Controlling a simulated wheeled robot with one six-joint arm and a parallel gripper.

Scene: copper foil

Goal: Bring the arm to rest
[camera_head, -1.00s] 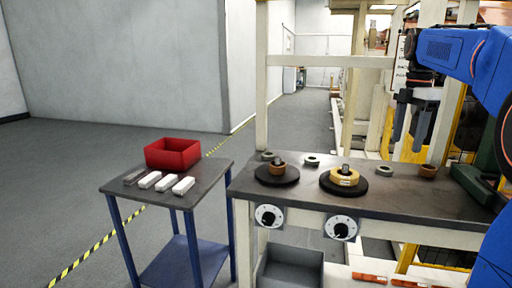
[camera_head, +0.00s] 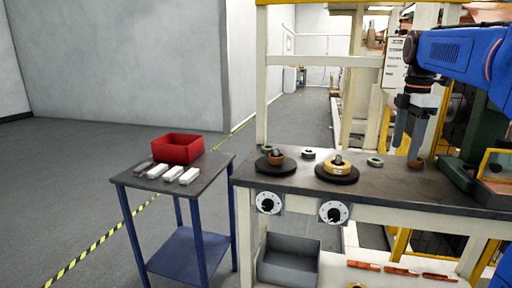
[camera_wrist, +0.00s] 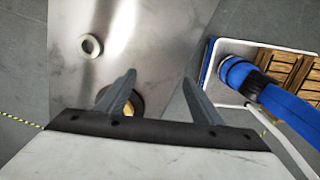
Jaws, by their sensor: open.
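My gripper (camera_head: 411,137) hangs from the blue arm (camera_head: 455,52) at the right of the head view, pointing down above the right part of the workbench (camera_head: 300,180). In the wrist view my gripper (camera_wrist: 160,90) shows two grey fingers spread apart with nothing held between them. A brass-coloured ring (camera_wrist: 137,101) lies below, partly hidden behind the left finger. A pale ring (camera_wrist: 90,45) lies on the bench to its left in that view.
Two black round plates carry rings, the right one (camera_head: 337,174) with a yellow ring. Knobs (camera_head: 333,212) sit on the bench front. A side table (camera_head: 210,173) holds a red bin (camera_head: 178,148) and several white blocks (camera_head: 172,174). A grey bin (camera_head: 288,262) is below.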

